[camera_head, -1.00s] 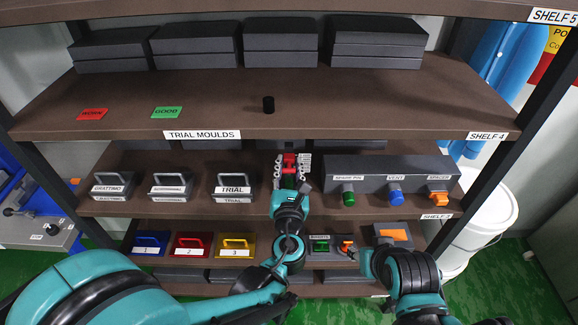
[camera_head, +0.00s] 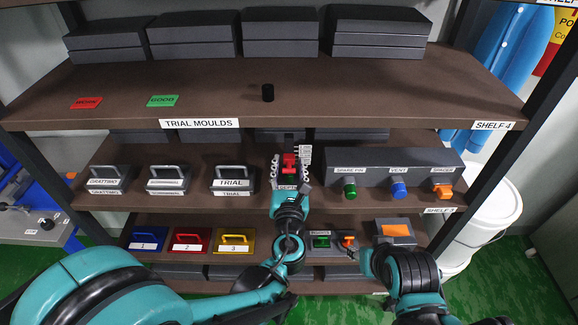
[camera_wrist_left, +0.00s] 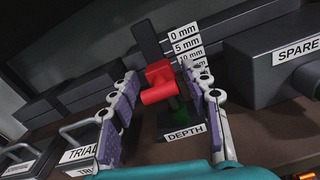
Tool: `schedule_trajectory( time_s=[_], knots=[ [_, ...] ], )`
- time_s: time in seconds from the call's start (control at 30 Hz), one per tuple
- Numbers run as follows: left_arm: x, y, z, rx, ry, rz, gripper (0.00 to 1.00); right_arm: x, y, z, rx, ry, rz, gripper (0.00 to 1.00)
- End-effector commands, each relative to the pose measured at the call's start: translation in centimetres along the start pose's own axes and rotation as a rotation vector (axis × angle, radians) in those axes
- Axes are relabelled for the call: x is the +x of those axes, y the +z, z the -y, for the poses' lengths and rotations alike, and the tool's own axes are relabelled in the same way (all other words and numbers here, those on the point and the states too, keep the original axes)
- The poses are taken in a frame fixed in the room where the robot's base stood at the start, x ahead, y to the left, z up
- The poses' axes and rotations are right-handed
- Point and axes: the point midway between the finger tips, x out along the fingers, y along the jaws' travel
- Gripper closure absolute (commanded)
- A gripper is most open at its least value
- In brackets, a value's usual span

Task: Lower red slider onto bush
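The red slider (camera_head: 289,162) is on the depth gauge on the middle shelf. In the left wrist view the red slider (camera_wrist_left: 160,83) stands in front of a dark post, beside the 0, 5 and 10 mm labels. A dark green piece (camera_wrist_left: 181,124) shows below it, above the DEPTH label (camera_wrist_left: 185,133); it may be the bush, but it is mostly in shadow. My left gripper (camera_head: 290,168) is open. Its fingers (camera_wrist_left: 163,110) are on either side of the slider, with visible gaps.
A dark box (camera_head: 390,168) with green, blue and orange fittings stands right of the gauge. A TRIAL mould (camera_head: 233,178) stands to its left.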

Motion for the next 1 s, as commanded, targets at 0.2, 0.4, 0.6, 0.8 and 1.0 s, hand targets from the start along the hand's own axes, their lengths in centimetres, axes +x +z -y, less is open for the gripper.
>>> schedule_trajectory(
  time_s=[0.2,0.4,0.6,0.8,1.0],
  knots=[
    [-0.1,0.0,0.0,0.0,0.0,0.0,0.53,0.0,0.0,0.0,0.0,0.0,0.0,0.6],
    [-2.1,0.0,0.1,0.0,-0.003,0.001,0.53,0.0,0.0,0.0,0.0,0.0,0.0,0.6],
    [-6.5,0.0,0.1,0.0,-0.005,0.001,0.53,0.0,0.0,0.0,0.0,0.0,0.0,0.6],
    [-10.3,0.0,0.1,0.0,-0.005,0.001,0.53,0.0,0.0,0.0,0.0,0.0,0.0,0.6],
    [-11.9,0.0,0.0,0.0,-0.001,0.0,0.53,0.0,0.0,0.0,0.0,0.0,0.0,0.6]
  ],
)
